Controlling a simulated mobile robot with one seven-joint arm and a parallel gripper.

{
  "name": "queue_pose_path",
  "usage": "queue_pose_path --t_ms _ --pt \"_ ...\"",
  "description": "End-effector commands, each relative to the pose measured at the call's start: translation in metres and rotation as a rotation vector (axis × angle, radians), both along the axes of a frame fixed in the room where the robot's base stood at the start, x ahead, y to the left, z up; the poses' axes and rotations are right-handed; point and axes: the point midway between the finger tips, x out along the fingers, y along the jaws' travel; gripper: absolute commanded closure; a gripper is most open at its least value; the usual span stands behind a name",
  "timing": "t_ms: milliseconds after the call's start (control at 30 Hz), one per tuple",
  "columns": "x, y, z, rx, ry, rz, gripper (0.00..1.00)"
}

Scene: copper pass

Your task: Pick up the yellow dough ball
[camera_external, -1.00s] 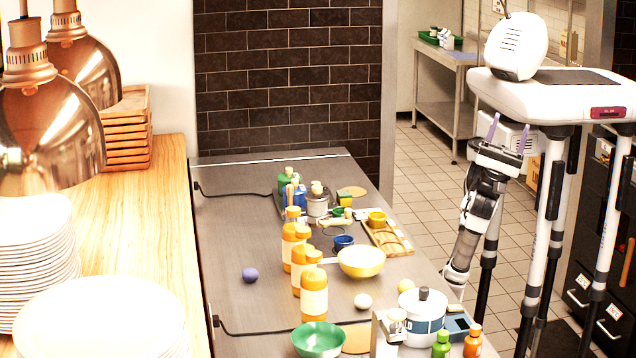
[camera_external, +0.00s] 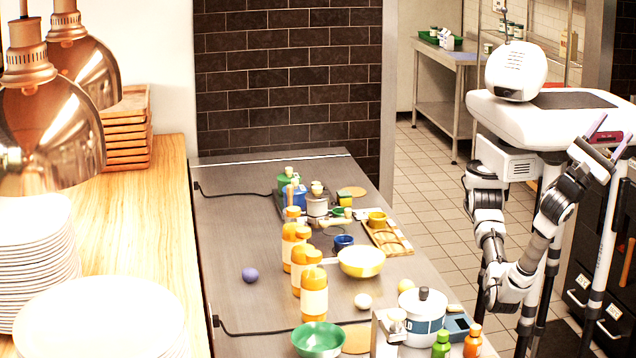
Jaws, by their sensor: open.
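No clearly yellow ball shows. A pale cream ball (camera_external: 363,301) lies on the steel counter (camera_external: 228,235), in front of the yellow bowl (camera_external: 361,260). A second pale ball (camera_external: 406,285) shows behind the white pot, partly hidden by it. A purple ball (camera_external: 249,275) lies alone on the left of the counter. My gripper (camera_external: 609,138), with purple fingers, is raised at the far right, off the counter and well away from the balls. It is open, with nothing seen between its fingers.
Several orange-capped bottles (camera_external: 314,292) stand in a row mid-counter. A white pot (camera_external: 422,312), a green bowl (camera_external: 318,338) and small bottles (camera_external: 441,345) crowd the near end. A wooden tray (camera_external: 397,245) lies at the right edge. The counter's left side is mostly clear.

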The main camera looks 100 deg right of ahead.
Motion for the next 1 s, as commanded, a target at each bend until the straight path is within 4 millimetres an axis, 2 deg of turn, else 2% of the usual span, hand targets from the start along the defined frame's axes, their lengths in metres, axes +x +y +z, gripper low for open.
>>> queue_pose_path --t_ms 133,233,567,667,767,867,967,1000 --pt "-0.012 0.002 0.012 0.032 -0.087 -0.039 0.4" --pt "-0.014 -0.004 0.017 0.047 -0.18 -0.064 0.4" --pt "-0.011 -0.022 0.004 0.027 -0.483 -0.13 0.4" --pt "-0.005 -0.025 -0.009 -0.014 -0.63 -0.171 0.4" --pt "0.01 -0.023 -0.033 -0.106 -0.824 -0.232 0.4" --pt "0.034 -0.019 -0.067 -0.244 -1.018 -0.3 0.4" --pt "0.072 -0.016 -0.104 -0.425 -1.192 -0.374 0.4" --pt "0.089 -0.017 -0.119 -0.506 -1.256 -0.404 0.4"
